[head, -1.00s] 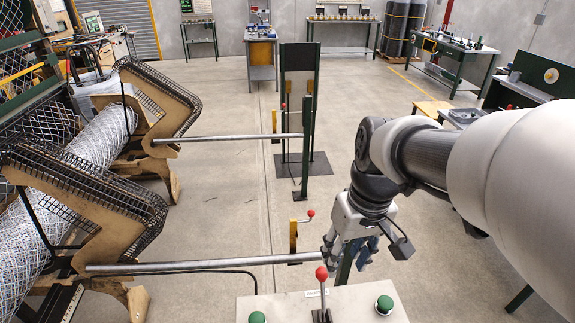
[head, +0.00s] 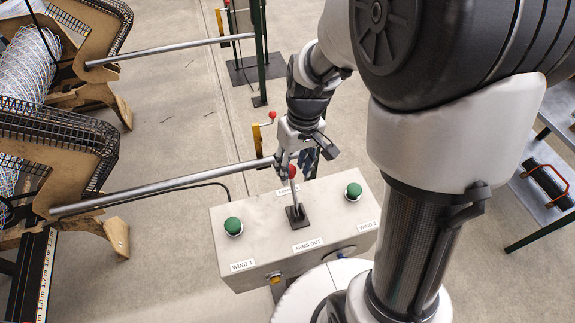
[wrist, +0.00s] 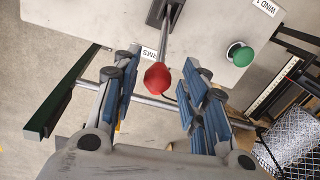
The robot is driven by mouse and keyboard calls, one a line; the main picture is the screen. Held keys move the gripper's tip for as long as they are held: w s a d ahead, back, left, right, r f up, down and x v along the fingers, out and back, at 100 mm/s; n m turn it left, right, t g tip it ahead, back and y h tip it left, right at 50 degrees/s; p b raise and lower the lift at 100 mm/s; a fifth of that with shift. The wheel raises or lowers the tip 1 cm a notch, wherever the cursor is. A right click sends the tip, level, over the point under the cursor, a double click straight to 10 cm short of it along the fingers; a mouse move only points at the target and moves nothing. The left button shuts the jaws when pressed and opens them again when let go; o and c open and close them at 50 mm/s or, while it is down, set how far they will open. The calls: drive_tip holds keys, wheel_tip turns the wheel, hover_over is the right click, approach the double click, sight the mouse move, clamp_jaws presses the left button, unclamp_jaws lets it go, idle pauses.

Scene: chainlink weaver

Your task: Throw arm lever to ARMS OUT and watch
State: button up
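The arm lever has a red knob (head: 293,172) on a metal rod that rises from a dark base plate (head: 297,216) on the pale control box (head: 255,260). The rod leans toward the box's far edge, away from the ARMS OUT label (head: 307,245). A second label at the far edge is partly hidden. My gripper (head: 296,160) is at the knob. In the wrist view, my gripper (wrist: 157,92) is open, with the red knob (wrist: 157,76) between its blue-padded fingers and visible gaps on both sides.
Green buttons (head: 233,226) (head: 353,190) flank the lever, near the WIND labels. Two metal bars (head: 165,185) (head: 165,49) reach from the brown-framed weaver at left. The near bar ends close behind my gripper. Floor between the bars is mostly clear.

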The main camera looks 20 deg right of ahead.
sight(294, 192)
drive_tip(key=shift+a+f+b, duration=0.15)
drive_tip(key=shift+f+b, duration=0.05)
drive_tip(key=shift+f, duration=1)
drive_tip(key=shift+a+f+b, duration=0.1)
drive_tip(key=shift+f+b, duration=0.05)
drive_tip(key=shift+f, duration=1)
clamp_jaws()
